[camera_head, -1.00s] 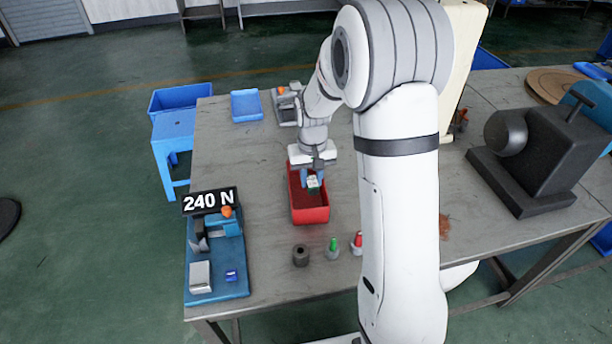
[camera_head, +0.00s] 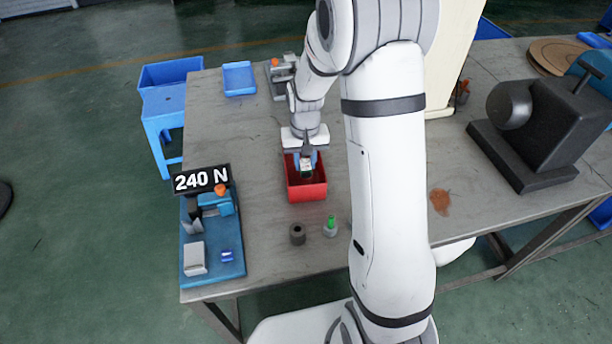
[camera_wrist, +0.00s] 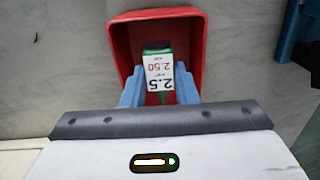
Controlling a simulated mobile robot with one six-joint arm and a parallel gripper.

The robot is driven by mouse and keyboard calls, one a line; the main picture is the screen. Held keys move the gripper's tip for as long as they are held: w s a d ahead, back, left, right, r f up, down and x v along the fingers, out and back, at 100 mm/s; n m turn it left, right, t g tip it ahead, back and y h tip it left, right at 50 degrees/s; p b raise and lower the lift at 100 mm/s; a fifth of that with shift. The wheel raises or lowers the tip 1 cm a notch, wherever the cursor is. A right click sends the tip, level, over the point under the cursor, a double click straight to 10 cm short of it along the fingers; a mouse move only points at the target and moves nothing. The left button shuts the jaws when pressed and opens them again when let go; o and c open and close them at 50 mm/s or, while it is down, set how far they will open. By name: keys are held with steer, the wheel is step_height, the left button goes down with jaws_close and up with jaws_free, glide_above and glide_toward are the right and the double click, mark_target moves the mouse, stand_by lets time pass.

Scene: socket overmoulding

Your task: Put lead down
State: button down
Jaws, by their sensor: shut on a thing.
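My gripper (camera_head: 306,167) is shut on the lead, a small green piece with a white label (camera_wrist: 165,78) reading "2.5" and "2.50". In the wrist view the blue fingers (camera_wrist: 158,92) hold it from both sides. The red bin (camera_head: 308,194) is on the table under my gripper, and its red rim shows in the wrist view (camera_wrist: 198,45). The lead is over or inside the bin's opening; I cannot tell whether it touches the floor.
A blue press station (camera_head: 213,262) with a "240 N" sign (camera_head: 202,180) stands at the table's left front. A dark holder (camera_head: 297,234) and a green-topped piece (camera_head: 330,227) stand before the bin. A blue tray (camera_head: 239,78) lies at the back. A dark machine (camera_head: 535,130) is at right.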

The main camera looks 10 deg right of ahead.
steer(key=shift+f, duration=3.4)
steer(key=shift+f, duration=0.1)
steer(key=shift+f, duration=0.15)
steer(key=c, duration=1.1)
jaws_free()
steer(key=shift+c, duration=0.2)
